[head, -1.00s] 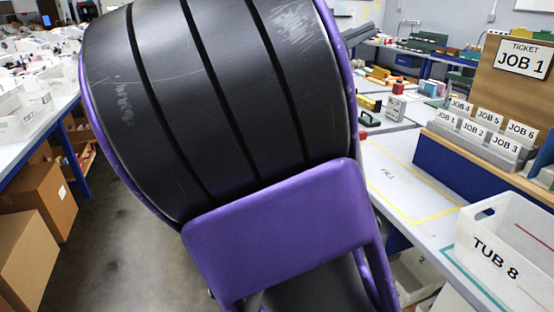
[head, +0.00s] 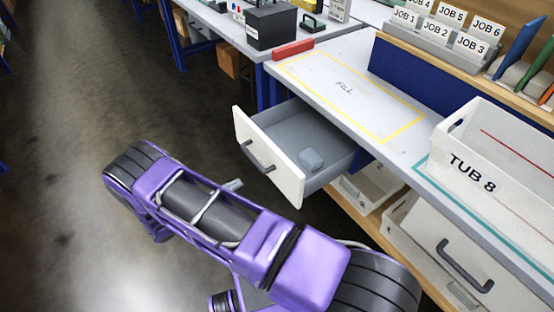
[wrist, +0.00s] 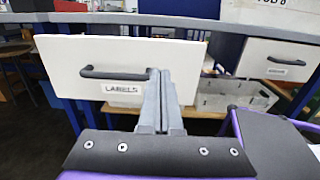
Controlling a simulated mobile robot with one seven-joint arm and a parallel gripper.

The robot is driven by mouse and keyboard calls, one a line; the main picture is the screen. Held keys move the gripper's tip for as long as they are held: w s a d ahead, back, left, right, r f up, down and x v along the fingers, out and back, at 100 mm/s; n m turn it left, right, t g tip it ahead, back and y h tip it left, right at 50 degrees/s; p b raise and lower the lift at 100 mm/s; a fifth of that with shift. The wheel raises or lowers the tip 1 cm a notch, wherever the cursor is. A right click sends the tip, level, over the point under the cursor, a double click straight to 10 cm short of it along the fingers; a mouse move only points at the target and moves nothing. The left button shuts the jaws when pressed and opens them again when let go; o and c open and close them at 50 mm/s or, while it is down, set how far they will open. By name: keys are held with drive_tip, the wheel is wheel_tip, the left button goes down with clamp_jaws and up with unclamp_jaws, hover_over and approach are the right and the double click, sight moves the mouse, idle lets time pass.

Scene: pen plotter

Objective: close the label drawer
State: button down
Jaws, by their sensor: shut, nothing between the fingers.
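The label drawer (head: 287,182) stands pulled out from under the bench in the head view, its white front with a dark bar handle (head: 258,157) facing my arm. In the wrist view its front (wrist: 105,55) fills the left and middle, and a "LABELS" tag (wrist: 123,88) sits under the handle. My gripper (head: 235,185) is shut and empty, in front of the drawer front. In the wrist view the closed fingers (wrist: 161,78) overlap the right end of the handle. In the head view a gap shows between fingertips and front.
A small grey block (head: 311,159) lies inside the drawer. A second drawer (head: 450,240) at the right looks shut. White bins (head: 365,190) sit on a low shelf beneath. TUB 8 (head: 490,160) stands on the bench top. The floor at left is clear.

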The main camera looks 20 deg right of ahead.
drive_tip(key=f, duration=0.2)
drive_tip(key=p, duration=0.1)
approach(281, 166)
drive_tip(key=x, duration=0.7)
drive_tip(key=shift+r, duration=0.25)
